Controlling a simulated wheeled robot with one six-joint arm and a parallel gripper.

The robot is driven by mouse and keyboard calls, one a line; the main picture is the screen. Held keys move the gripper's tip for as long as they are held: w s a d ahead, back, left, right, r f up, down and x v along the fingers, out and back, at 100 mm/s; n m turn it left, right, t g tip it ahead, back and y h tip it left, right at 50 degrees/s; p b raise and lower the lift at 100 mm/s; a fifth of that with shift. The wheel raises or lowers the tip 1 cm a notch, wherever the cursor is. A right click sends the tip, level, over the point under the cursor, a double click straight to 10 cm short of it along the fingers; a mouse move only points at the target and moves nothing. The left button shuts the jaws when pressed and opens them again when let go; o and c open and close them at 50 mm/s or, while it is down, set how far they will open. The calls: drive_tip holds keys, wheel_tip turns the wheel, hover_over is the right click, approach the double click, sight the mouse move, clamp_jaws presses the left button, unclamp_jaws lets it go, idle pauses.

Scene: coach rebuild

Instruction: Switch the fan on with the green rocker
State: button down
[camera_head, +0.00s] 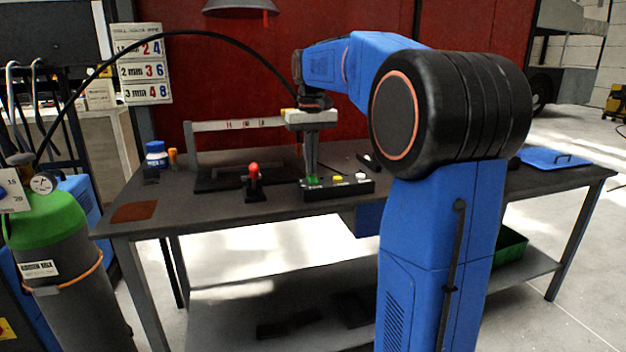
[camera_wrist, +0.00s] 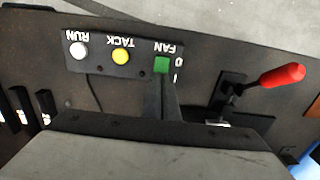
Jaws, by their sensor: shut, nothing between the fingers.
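The green rocker (camera_head: 313,181) sits at the left end of a black control box (camera_head: 345,189) on the bench. In the wrist view the green rocker (camera_wrist: 162,65) has the label FAN, with 0 and I marks beside it. My gripper (camera_head: 312,172) points down, shut and empty, with its fingertips right at the rocker. In the wrist view my gripper (camera_wrist: 164,82) reaches the rocker's edge; I cannot tell whether it touches. Which way the rocker is tipped is not clear. No fan is clearly recognisable.
A yellow TACK button (camera_wrist: 121,56) and a white RUN button (camera_wrist: 78,50) share the box. A red-handled lever (camera_head: 253,172) stands left of it on the dark bench (camera_head: 190,208). A rail fixture (camera_head: 235,124) is behind. A green-topped gas cylinder (camera_head: 48,225) stands at the left.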

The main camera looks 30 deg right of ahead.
drive_tip(key=shift+f, duration=0.45)
idle(0.3)
drive_tip(key=shift+r, duration=0.1)
wheel_tip(320, 180, up, 7)
idle(1.0)
idle(0.4)
drive_tip(key=s+a+f+n+t, duration=0.1)
drive_tip(key=s+a+f, duration=0.4)
drive_tip(key=s, duration=0.3)
drive_tip(key=s+a+f+n+t, duration=0.1)
drive_tip(key=s+a+f, duration=0.3)
drive_tip(key=s+a, duration=0.25)
drive_tip(key=s+a+f+n+t, duration=0.1)
drive_tip(key=s+a+f, duration=0.3)
drive_tip(key=s+f, duration=1.1)
drive_tip(key=shift+s+a+f+t, duration=0.15)
drive_tip(key=shift+s+f+t, duration=0.2)
drive_tip(key=shift+f+t, duration=0.5)
drive_tip(key=shift+r, duration=0.1)
